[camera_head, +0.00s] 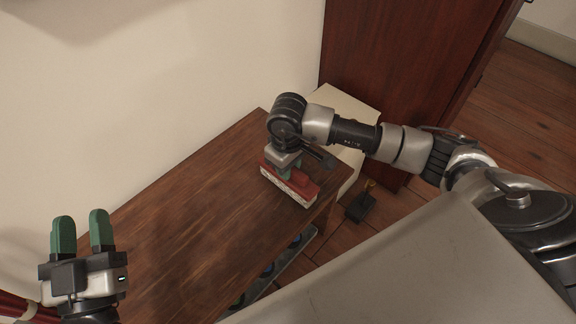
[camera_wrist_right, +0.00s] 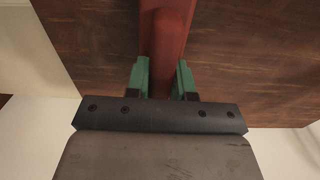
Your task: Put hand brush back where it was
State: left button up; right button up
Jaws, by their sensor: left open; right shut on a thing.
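The hand brush (camera_head: 293,187) has a red body with pale bristles along its side. It is at the right end of the brown wooden shelf top (camera_head: 190,210). My right gripper (camera_head: 287,170) is above it and shut on it. In the right wrist view, the red brush handle (camera_wrist_right: 166,40) runs between the green fingertips of my right gripper (camera_wrist_right: 161,78). I cannot tell whether the brush rests on the wood or is held just above it. My left gripper (camera_head: 82,234) is open and empty at the lower left, its green fingers pointing up.
A white box-like piece (camera_head: 345,110) stands beyond the shelf's right end, next to a dark red-brown cabinet (camera_head: 395,70). A small dark object (camera_head: 361,206) is on the wooden floor. Several items lie on a lower level (camera_head: 270,268). Most of the shelf top is clear.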

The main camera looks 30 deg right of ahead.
jog(key=shift+f, duration=0.15)
jog(key=o, duration=0.9)
pick_arm(q)
jog(key=shift+s+r+t, duration=0.15)
jog(key=shift+r+t, duration=0.2)
jog(key=shift+t, duration=0.05)
